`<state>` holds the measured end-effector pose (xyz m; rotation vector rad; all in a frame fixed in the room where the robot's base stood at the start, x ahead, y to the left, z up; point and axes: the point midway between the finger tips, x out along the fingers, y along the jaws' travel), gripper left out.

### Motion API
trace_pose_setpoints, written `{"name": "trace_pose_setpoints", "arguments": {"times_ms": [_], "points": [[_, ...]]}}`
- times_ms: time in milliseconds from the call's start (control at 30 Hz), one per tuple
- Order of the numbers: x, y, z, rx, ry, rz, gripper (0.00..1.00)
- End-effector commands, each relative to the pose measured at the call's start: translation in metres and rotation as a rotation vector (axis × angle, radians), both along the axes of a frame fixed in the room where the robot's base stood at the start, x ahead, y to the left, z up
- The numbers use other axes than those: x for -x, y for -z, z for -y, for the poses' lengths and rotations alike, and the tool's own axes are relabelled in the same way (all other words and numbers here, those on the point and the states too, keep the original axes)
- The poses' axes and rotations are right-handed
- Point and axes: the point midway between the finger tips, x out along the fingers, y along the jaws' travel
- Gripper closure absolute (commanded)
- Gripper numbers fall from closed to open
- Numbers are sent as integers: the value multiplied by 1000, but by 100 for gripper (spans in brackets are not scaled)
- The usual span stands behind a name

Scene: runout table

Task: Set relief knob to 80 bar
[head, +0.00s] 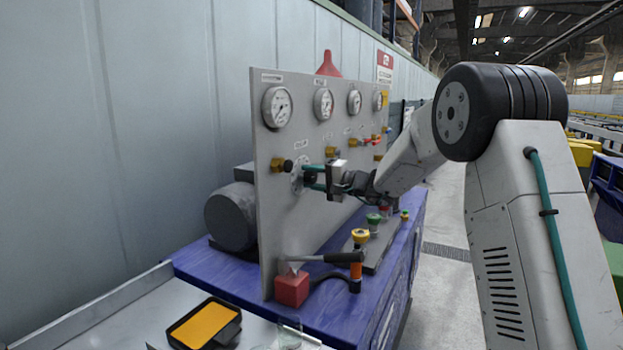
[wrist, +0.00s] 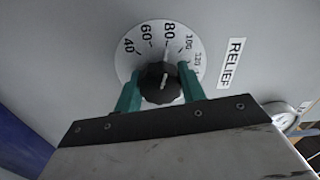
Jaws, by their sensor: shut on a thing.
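The relief knob (wrist: 160,84) is black and ribbed, on a round white dial (wrist: 133,62) marked from 40 to 120, beside a RELIEF label (wrist: 231,63) in the wrist view. The white line on the knob points up and slightly right, roughly at the 80 mark. My gripper (wrist: 158,88) has its two teal fingers on either side of the knob and is shut on it. In the head view my gripper (head: 314,178) reaches the grey panel (head: 283,225) from the right and partly covers the dial (head: 297,177).
Gauges (head: 277,107) line the panel's top, with brass valves (head: 282,165) close to my gripper. A yellow-filled tray (head: 205,325) is at front left.

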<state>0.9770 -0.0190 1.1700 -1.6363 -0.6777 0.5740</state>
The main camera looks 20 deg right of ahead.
Motion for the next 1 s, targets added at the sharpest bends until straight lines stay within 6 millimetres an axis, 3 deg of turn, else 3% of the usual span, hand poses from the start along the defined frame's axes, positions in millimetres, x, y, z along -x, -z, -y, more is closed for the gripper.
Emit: {"name": "trace_pose_setpoints", "arguments": {"times_ms": [600, 633, 700, 1000], "points": [[0, 1, 0, 33, 0, 30, 83], [0, 1, 0, 33, 0, 30, 57], [0, 1, 0, 32, 0, 30, 38], [1, 1, 1, 32, 0, 30, 38]]}}
